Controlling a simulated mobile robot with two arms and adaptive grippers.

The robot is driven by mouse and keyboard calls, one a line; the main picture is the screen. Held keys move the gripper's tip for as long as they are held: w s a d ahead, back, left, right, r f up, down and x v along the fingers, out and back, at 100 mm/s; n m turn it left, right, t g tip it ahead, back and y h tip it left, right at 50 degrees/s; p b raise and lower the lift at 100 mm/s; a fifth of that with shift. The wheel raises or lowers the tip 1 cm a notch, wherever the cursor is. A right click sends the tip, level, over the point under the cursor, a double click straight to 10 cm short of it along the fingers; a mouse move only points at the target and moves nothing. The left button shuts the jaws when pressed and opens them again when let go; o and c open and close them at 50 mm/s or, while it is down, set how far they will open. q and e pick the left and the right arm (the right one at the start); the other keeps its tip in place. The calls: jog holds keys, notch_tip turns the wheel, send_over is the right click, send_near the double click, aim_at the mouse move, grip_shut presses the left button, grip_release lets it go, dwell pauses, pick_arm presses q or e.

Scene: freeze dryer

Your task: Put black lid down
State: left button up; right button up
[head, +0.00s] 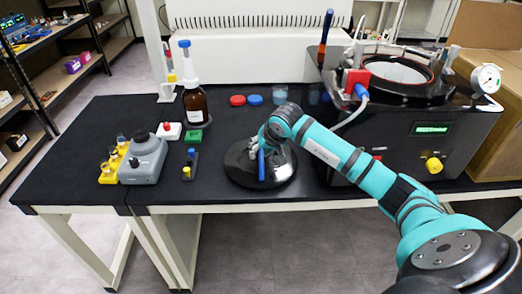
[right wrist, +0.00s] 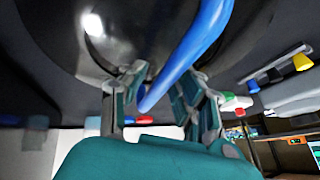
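The black lid (head: 240,176) is a glossy round disc with a blue bar handle (head: 261,166). It is over the front middle of the dark table; I cannot tell whether its underside touches the top. My right gripper (head: 262,148) is at the handle, above the lid. In the right wrist view, the blue handle (right wrist: 195,45) runs between the fingers of the right gripper (right wrist: 158,88), which are drawn in around it. The lid's dark glossy surface (right wrist: 150,22) fills the top of that view. My left gripper is not in view.
The freeze dryer (head: 395,140) stands right of the lid. A brown bottle (head: 195,105), a grey mixer (head: 144,160), yellow vial rack (head: 109,170) and small dark rack (head: 190,163) stand left. Red (head: 237,100) and blue caps (head: 255,100) lie behind. The table's front edge is close to the lid.

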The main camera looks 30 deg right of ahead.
jog(key=shift+r, duration=0.25)
jog(key=v, duration=1.1)
jog(key=shift+s+r+b, duration=0.3)
jog(key=shift+b, duration=0.05)
